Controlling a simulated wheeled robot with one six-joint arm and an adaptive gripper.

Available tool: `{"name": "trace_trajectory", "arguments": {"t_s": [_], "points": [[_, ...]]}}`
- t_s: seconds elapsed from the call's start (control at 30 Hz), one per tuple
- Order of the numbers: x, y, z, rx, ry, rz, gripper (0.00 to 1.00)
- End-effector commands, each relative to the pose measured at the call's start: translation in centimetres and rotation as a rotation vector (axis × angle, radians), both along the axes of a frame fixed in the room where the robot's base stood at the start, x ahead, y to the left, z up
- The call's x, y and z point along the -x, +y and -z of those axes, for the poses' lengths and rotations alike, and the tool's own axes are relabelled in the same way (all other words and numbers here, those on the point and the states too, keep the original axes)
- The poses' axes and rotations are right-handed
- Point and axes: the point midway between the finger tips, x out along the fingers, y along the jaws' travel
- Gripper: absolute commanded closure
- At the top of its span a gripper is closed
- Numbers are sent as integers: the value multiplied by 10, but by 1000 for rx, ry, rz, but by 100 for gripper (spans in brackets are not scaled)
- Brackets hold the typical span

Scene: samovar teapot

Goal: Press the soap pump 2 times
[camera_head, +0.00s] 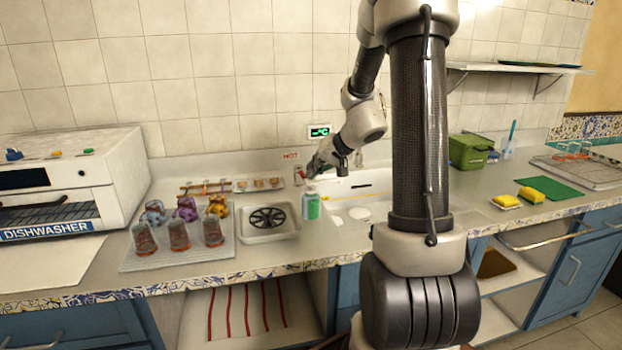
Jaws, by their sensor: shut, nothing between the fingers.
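The soap pump bottle (311,206) is green with a pale top and stands upright on the counter, at the front left of the sink. My gripper (311,174) is shut and empty. It appears just above the top of the bottle, pointing down and to the left. I cannot tell whether its fingertips touch the pump head or sit behind it. The pump's nozzle is small and partly lost against the gripper.
A burner tray (268,222) stands left of the bottle. Glasses (179,235) and small teapots (186,208) stand on a mat farther left, beside the dishwasher (70,180). The sink (352,196) lies right. Yellow sponges (531,195) and a green box (470,151) are farther right.

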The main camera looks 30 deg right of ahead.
Motion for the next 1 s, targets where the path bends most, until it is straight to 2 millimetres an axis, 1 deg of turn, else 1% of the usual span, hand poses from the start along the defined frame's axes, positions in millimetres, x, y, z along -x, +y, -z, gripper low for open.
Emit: {"name": "trace_trajectory", "arguments": {"t_s": [0.23, 0.53, 1.0], "points": [[1, 0, 4, 0, 3, -1, 100], [1, 0, 4, 0, 3, -1, 100], [0, 1, -21, 0, 1, -2, 100]]}}
